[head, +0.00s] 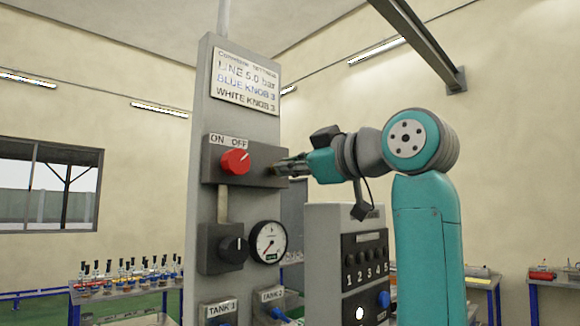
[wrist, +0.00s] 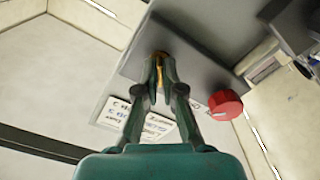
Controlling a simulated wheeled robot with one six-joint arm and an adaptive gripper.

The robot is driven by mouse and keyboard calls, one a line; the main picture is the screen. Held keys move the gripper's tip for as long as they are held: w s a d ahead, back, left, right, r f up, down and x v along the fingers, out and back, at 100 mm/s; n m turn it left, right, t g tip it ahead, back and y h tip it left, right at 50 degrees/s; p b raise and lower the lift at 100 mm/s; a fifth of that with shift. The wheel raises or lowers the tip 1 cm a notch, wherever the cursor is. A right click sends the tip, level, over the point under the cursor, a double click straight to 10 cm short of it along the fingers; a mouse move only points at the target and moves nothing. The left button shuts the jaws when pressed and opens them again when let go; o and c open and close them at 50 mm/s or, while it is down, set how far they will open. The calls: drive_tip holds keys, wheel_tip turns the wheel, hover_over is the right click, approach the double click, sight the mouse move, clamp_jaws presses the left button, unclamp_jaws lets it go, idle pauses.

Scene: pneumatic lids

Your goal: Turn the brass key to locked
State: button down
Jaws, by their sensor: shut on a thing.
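The brass key (wrist: 161,56) sits in the dark grey switch box (wrist: 142,62) in the wrist view. My gripper (wrist: 160,76) has its two fingers closed on it, and they hide most of the key. In the head view my gripper (head: 281,168) reaches in from the right to the right end of the same box (head: 212,176). The key is too small and covered there to make out its turn. No locked mark is readable in either view.
A red knob (head: 235,162) under an ON/OFF label is left of my gripper. Below are a black knob (head: 233,244) and a round gauge (head: 268,242). A grey cabinet with numbered buttons (head: 365,258) stands below my arm. A sign (head: 245,80) hangs above.

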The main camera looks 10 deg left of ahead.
drive_tip(key=shift+w+m, duration=0.1)
drive_tip(key=shift+m, duration=7.9)
drive_tip(key=c, duration=1.3)
unclamp_jaws()
drive_tip(key=v, duration=1.2)
